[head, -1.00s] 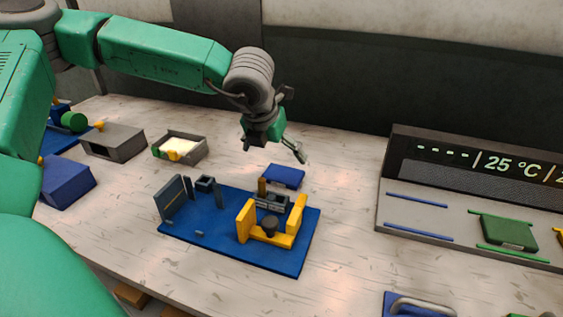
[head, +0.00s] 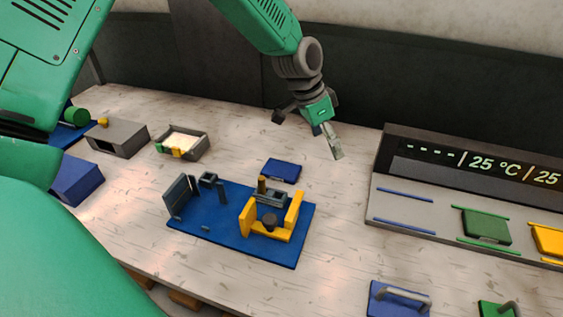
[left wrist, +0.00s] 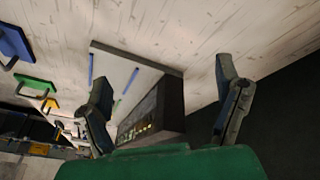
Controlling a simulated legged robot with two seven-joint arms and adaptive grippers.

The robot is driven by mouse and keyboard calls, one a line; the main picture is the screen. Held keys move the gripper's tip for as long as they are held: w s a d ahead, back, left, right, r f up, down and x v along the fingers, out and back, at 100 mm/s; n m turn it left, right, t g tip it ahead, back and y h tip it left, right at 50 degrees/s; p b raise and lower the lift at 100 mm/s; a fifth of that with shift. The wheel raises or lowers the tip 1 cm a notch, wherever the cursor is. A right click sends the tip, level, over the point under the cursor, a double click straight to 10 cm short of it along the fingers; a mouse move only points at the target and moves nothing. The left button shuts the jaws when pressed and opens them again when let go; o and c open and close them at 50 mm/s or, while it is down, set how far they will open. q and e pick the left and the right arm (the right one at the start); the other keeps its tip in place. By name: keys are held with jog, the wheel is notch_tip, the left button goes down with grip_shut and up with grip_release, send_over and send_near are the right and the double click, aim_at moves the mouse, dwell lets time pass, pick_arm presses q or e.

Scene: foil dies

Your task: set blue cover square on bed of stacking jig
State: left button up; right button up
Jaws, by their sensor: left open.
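The stacking jig is a blue base (head: 222,233) with yellow brackets, grey uprights and a dark knob, in mid-table. Two blue pieces could be the cover; I cannot tell which. One is a flat blue block (head: 282,171) lying just behind the jig. The other is a blue plate with a grey handle (head: 378,303) at the front right, also in the left wrist view (left wrist: 14,45). My left gripper (head: 333,143) is open and empty above the table, right of the flat block and apart from it. Its spread fingers show in the left wrist view (left wrist: 165,75). My right gripper is not in view.
A grey rack (head: 390,190) with a temperature display stands at the right; its blue-railed slot is empty, and it holds a green plate (head: 486,226) and a yellow one. A grey tray (head: 201,150), grey box (head: 117,139) and blue box (head: 75,180) stand left. Table between jig and rack is clear.

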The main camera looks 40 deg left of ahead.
pick_arm(q)
jog(key=s+a+r+m+g+y, duration=0.1)
jog(key=s+a+m+g+y, duration=0.2)
jog(key=a+m+y, duration=0.35)
jog(key=m+h+p, duration=0.1)
jog(key=m, duration=0.1)
send_over(281, 168)
jog(key=d, duration=0.1)
jog(key=f, duration=0.7)
jog(key=shift+s+d, duration=0.15)
jog(key=shift+d, duration=0.05)
jog(key=shift+a+f, duration=0.3)
jog(key=shift+f, duration=0.6)
jog(key=f, duration=0.3)
jog(key=f+p, duration=0.1)
jog(key=shift+w+a+f, duration=0.15)
jog(key=shift+w+a, duration=0.05)
jog(key=shift+a, duration=0.05)
jog(key=c, duration=1.4)
jog(key=shift+o, duration=0.2)
